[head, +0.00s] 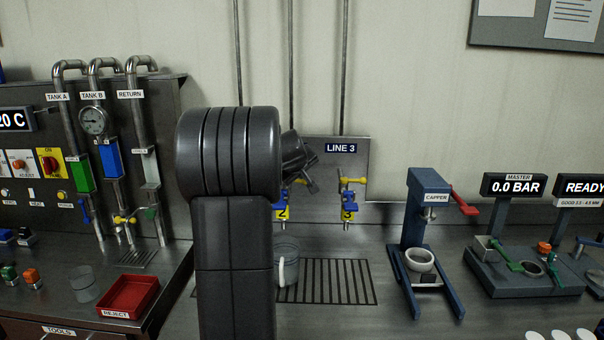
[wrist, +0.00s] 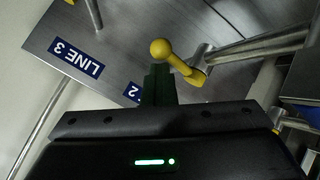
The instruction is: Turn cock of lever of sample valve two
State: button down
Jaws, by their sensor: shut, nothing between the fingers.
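Sample valve two (head: 283,195) is on the left of the LINE 3 panel, above a yellow tag marked 2 (head: 283,213). My arm hides part of it in the head view. In the wrist view its yellow lever (wrist: 190,72) ends in a round knob (wrist: 160,49). My gripper (head: 310,172) is at the panel, just above valve two. In the wrist view its dark fingers (wrist: 160,80) are shut and empty, with their tips right by the knob and lever. I cannot tell whether they touch.
Sample valve three (head: 348,195) with a yellow handle is to the right. A clear jug (head: 287,265) stands on the drain grate (head: 335,282) below. The blue capper (head: 428,220) is farther right; the red reject tray (head: 130,297) is left.

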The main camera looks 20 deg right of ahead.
jog(key=s+d+r, duration=0.3)
jog(key=s+r, duration=0.5)
jog(key=r, duration=0.1)
jog(key=shift+s+d, duration=0.2)
jog(key=shift+s, duration=0.15)
